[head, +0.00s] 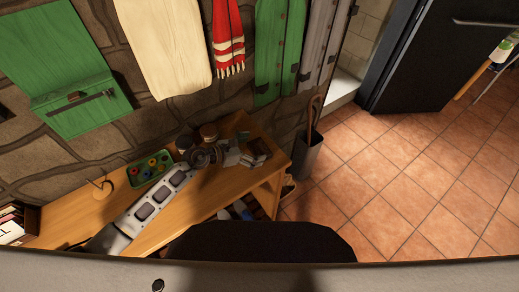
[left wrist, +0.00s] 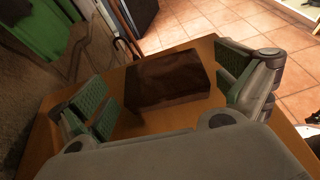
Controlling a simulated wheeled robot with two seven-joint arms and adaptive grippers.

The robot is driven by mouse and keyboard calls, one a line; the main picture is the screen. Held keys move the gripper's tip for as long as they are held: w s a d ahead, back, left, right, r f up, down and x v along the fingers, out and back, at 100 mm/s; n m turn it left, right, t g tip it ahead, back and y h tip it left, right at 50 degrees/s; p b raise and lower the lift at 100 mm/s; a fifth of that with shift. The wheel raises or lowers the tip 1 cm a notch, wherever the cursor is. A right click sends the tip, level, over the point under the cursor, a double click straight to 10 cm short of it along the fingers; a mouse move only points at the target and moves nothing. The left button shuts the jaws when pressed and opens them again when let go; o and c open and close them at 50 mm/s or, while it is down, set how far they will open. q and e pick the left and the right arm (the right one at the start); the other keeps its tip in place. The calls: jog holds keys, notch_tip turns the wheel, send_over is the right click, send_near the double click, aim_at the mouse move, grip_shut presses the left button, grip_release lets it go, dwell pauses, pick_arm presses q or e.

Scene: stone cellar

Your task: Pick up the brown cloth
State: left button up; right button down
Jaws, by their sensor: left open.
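The brown cloth (left wrist: 168,78) is a dark brown, folded, block-like bundle lying on the wooden bench top. In the left wrist view it lies between and a little beyond the fingers of my left gripper (left wrist: 160,70), which is open and empty. The rest of the cloth is hidden there. I cannot tell the gripper's exact height above it. My right gripper is in neither view.
The wooden bench (head: 180,222) stands against a stone wall. A dark umbrella stand (head: 306,156) is beside the bench's right end. Tiled floor (head: 400,180) to the right is clear.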

pick_arm(q)
jog(key=shift+x, duration=1.35)
jog(key=shift+s, duration=0.1)
jog(key=shift+c, duration=0.4)
jog(key=c, duration=0.7)
